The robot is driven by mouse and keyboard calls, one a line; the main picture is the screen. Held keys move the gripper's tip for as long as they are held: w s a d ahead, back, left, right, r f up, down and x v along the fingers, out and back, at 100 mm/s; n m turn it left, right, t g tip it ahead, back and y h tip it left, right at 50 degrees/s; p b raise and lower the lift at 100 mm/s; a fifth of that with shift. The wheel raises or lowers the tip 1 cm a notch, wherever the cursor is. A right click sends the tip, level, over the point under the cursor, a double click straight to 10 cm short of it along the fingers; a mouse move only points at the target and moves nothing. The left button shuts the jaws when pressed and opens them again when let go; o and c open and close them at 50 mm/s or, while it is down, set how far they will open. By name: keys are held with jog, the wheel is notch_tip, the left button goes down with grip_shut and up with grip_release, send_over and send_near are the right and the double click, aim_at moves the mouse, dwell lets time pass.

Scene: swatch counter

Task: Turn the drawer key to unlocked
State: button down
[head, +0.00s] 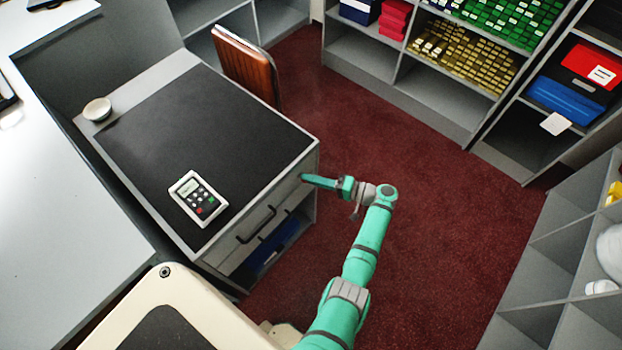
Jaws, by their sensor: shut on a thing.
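The drawer front (240,240) is the pale panel on the near right side of the grey cabinet, with a dark bar handle (257,225). My green gripper (305,178) reaches in from the right to the upper right end of this front, beside the handle. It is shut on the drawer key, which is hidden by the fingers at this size. I cannot tell which way the key is turned. The drawer looks closed.
A black mat (200,125) covers the cabinet top, with a white keypad device (198,198) and a small round white dish (97,109). A blue item (272,250) lies in the open space below the drawer. Red carpet (440,240) is clear to the right.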

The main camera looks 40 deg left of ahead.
jog(key=shift+f+m+y, duration=0.1)
jog(key=shift+m+y, duration=0.4)
jog(key=shift+m, duration=0.5)
jog(key=c, duration=1.9)
grip_release()
jog(key=shift+d, duration=0.1)
jog(key=v, duration=1)
jog(key=shift+w+d, duration=0.2)
jog(key=shift+d, duration=0.1)
jog(key=shift+f, duration=0.15)
